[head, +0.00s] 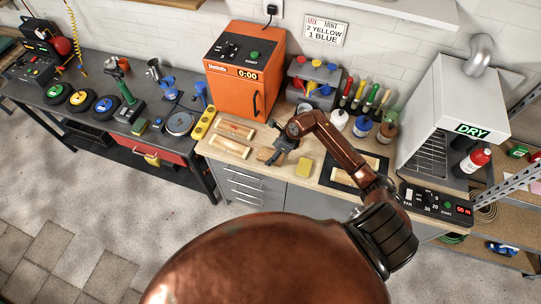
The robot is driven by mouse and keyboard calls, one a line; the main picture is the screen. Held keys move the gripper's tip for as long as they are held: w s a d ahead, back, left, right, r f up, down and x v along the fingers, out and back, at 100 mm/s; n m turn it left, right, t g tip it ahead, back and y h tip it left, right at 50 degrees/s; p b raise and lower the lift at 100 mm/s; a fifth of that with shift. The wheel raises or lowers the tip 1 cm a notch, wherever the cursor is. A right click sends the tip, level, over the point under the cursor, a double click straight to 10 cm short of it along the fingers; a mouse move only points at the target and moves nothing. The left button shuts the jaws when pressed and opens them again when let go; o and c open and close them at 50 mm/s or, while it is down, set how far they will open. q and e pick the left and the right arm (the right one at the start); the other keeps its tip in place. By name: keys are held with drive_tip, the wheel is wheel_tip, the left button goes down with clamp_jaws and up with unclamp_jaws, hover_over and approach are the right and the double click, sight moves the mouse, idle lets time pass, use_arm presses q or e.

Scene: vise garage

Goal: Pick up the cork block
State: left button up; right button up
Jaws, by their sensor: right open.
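A small brown block (265,156), which looks like the cork block, lies on the wooden worktop left of the yellow sponge. My right gripper (276,156) reaches down to it from the upper right, its jaws open. The gripper's fingers partly cover the block, and I cannot tell whether they touch it. My left gripper is out of view.
The yellow sponge (304,168) lies just right of the gripper. Pale wooden pieces (230,147) lie to the left. A dark mat (336,178) lies to the right. The orange oven (243,70) stands behind, and the grey drying cabinet (447,105) stands far right.

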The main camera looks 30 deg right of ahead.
drive_tip(key=shift+x, duration=0.8)
drive_tip(key=shift+c, duration=0.3)
drive_tip(key=c, duration=1.1)
